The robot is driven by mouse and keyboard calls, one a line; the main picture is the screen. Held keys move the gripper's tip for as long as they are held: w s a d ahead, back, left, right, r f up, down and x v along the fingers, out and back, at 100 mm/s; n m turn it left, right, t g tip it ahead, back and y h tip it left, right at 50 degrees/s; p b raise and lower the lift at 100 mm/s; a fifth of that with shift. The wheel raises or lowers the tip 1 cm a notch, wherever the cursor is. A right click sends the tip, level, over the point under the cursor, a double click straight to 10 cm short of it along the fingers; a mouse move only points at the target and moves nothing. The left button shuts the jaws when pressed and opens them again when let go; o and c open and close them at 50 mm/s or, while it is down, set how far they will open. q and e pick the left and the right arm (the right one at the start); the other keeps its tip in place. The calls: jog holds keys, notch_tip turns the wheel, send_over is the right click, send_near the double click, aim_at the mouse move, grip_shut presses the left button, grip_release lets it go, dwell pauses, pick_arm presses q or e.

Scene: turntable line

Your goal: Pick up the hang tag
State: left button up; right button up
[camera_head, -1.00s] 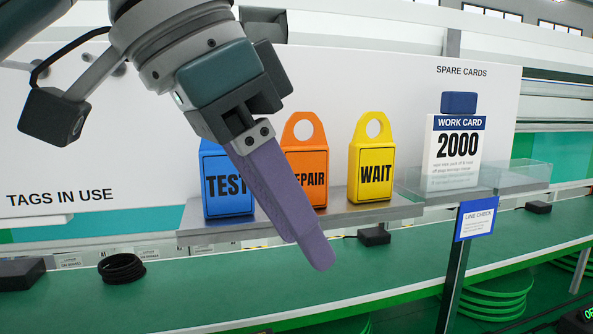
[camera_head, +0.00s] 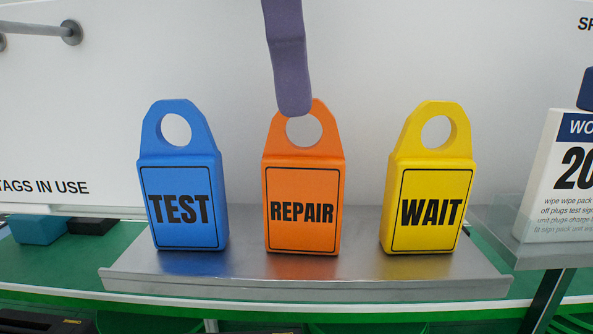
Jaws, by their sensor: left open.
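Three hang tags stand upright on a grey metal shelf (camera_head: 300,284). The blue TEST tag (camera_head: 184,205) is at the left, the orange REPAIR tag (camera_head: 304,210) in the middle and the yellow WAIT tag (camera_head: 430,210) at the right. Each has a loop with a round hole on top. My left gripper (camera_head: 292,104) comes down from the top of the picture as a purple finger. Its tip overlaps the orange tag's loop in the picture; whether it touches cannot be told. Only one finger shows, and nothing is held. My right gripper is not in view.
A white work card (camera_head: 553,180) stands in a clear holder at the right. A white back panel (camera_head: 350,50) rises behind the tags, with metal pegs (camera_head: 70,32) at upper left. Gaps separate the tags. A green surface (camera_head: 100,262) lies below.

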aim_at(309, 205)
pick_arm(q)
notch_tip(309, 205, down, 4)
jog(key=shift+d+r, duration=0.1)
jog(key=shift+d, duration=0.05)
jog(key=f, duration=0.4)
jog(key=d+f, duration=0.1)
jog(key=f, duration=0.1)
jog(key=shift+w, duration=0.1)
grip_shut()
